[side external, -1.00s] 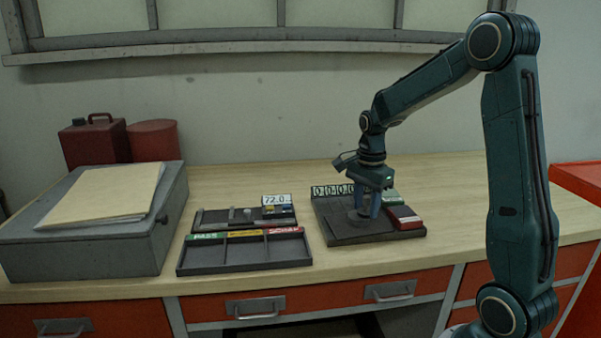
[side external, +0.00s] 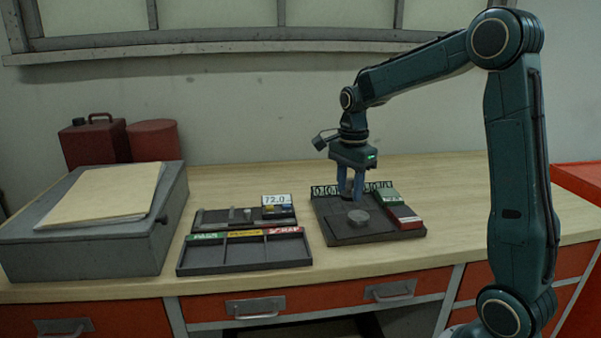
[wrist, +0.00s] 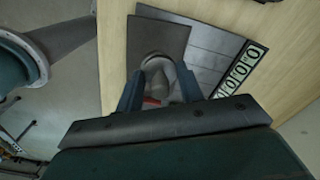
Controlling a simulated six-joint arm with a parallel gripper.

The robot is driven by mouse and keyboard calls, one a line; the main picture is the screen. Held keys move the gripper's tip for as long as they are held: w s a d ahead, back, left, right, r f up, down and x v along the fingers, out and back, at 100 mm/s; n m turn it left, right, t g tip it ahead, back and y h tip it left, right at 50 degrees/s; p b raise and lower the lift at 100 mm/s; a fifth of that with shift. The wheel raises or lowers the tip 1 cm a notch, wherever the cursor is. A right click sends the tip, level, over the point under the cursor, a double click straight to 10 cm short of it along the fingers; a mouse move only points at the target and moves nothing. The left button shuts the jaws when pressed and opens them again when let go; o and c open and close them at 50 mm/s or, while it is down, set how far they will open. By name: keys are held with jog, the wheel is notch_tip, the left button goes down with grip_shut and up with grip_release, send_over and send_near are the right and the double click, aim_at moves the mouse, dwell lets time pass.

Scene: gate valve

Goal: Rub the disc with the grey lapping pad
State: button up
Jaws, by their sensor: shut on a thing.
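My gripper (side external: 351,194) points down, just behind and above the disc, over the rear of the base. Its blue fingers are shut on a grey thing, which I take to be the grey lapping pad; it is mostly hidden in the side external view. In the wrist view a rounded grey shape (wrist: 157,62) shows between the fingers. I cannot tell there where pad and disc part.
A counter (side external: 325,190) stands at the base's back edge. To the left are a tray labelled pass and scrap (side external: 245,256), a parts rack (side external: 228,222) and a grey box (side external: 90,245).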

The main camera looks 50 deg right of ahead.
aim_at(350, 179)
jog(key=shift+r, duration=1.55)
